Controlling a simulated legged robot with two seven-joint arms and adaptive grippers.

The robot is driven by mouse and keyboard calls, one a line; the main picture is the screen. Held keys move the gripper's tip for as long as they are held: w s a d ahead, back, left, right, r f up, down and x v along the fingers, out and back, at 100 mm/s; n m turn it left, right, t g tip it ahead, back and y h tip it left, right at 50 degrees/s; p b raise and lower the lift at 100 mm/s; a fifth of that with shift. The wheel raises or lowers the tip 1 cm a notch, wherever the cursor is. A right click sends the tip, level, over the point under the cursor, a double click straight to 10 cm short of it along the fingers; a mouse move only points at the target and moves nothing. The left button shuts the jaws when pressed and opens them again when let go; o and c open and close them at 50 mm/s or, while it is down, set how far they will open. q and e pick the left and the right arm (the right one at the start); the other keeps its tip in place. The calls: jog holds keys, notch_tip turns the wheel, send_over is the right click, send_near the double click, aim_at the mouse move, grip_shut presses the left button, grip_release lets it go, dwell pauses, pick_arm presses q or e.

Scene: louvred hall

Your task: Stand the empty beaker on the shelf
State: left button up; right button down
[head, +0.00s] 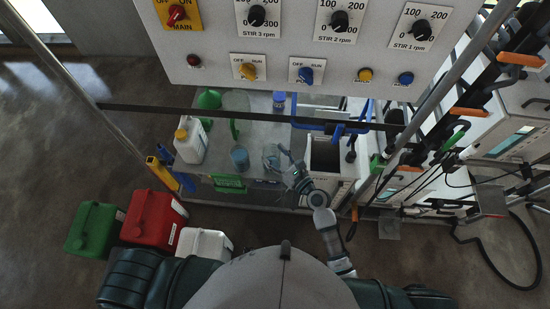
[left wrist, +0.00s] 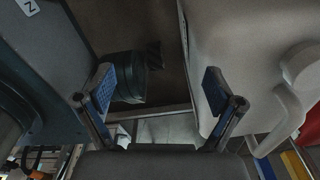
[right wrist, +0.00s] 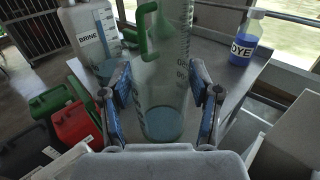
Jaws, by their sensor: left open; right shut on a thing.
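My right gripper (head: 287,172) is shut on a clear graduated vessel (right wrist: 163,85) at the front of the bench. The vessel also shows in the head view (head: 271,155). It looks upright, and its bottom shows bluish; I cannot tell whether that is liquid or tint. A second vessel with blue content (head: 240,157) stands to its left on the bench. My left gripper (left wrist: 160,100) is open and empty in the left wrist view, beside a white container (left wrist: 235,60). It is hidden in the head view. I cannot clearly pick out the shelf.
The grey bench (head: 220,131) also carries a white BRINE jug (head: 190,140), a green funnel (head: 209,98) and a blue DYE bottle (head: 279,101). An open bin (head: 324,153) stands right of the held vessel. A control panel (head: 300,45) overhangs the back. Green, red (head: 152,220) and white canisters stand on the floor.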

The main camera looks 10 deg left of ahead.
jog(key=shift+f+b, duration=0.3)
jog(key=shift+f, duration=0.65)
pick_arm(q)
jog(key=shift+w+d+f, duration=0.2)
jog(key=shift+w, duration=0.55)
jog(key=shift+w, duration=0.1)
pick_arm(e)
jog(key=shift+c, duration=1.2)
grip_release()
jog(key=shift+r, duration=0.1)
